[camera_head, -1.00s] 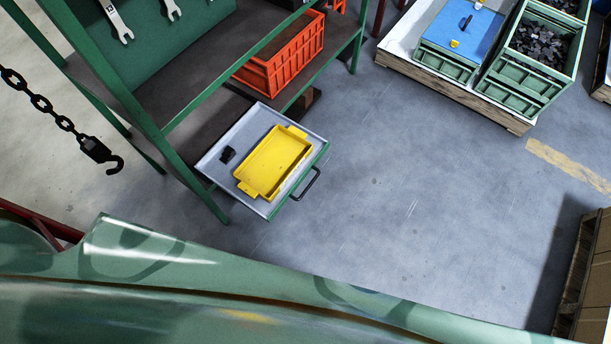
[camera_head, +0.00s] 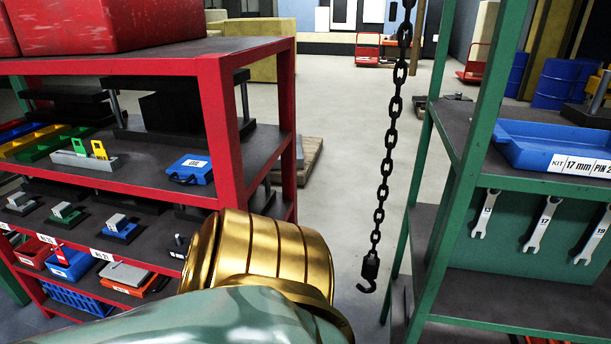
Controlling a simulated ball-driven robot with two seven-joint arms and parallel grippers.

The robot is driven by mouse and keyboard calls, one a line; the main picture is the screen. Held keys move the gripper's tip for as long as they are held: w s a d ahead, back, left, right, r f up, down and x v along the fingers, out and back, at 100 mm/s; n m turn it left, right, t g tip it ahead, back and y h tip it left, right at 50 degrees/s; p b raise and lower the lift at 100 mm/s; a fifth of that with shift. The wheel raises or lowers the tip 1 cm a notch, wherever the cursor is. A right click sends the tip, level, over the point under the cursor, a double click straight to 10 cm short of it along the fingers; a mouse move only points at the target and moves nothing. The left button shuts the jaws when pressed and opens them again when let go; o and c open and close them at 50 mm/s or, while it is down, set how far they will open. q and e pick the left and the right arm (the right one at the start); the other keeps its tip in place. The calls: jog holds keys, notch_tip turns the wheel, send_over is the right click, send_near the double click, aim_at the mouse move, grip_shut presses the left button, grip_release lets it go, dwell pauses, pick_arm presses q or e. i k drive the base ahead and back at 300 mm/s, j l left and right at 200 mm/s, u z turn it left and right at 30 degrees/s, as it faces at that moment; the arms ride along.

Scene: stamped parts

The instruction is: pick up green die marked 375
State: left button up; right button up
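I cannot make out a green die marked 375 in this view. A red rack (camera_head: 222,100) on the left holds several small dies, some with a grey block on a blue base (camera_head: 120,229) or a dark base. Many labels there are too small to read. Neither of my grippers is in view. A green and gold part of my own body fills the bottom middle and hides part of the red rack's lower right.
A black chain with a hook (camera_head: 370,272) hangs right of centre. A green rack (camera_head: 455,185) stands at right with a blue tray (camera_head: 550,146) and hanging wrenches (camera_head: 541,225). On the red rack are a blue oil box (camera_head: 191,169) and colored bins (camera_head: 38,141). Open floor lies behind.

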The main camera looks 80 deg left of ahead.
aim_at(63, 212)
jog(key=u, duration=4.15)
jog(key=i+j+u, duration=0.3)
jog(key=i, duration=0.4)
jog(key=i+j+u, duration=0.25)
jog(key=i, duration=0.45)
jog(key=i+u, duration=0.3)
jog(key=i, duration=0.45)
jog(key=i+j+z, duration=0.15)
jog(key=i+z, duration=0.25)
jog(key=i+j+z, duration=0.4)
jog(key=i, duration=0.25)
jog(key=i+j+z, duration=0.2)
jog(key=z, duration=0.25)
jog(key=i+j+z, duration=0.3)
jog(key=z, duration=0.15)
jog(key=i+j+z, duration=0.15)
jog(key=j+z, duration=0.3)
jog(key=i+j+z, duration=0.15)
jog(key=j+z, duration=0.25)
jog(key=l, duration=0.1)
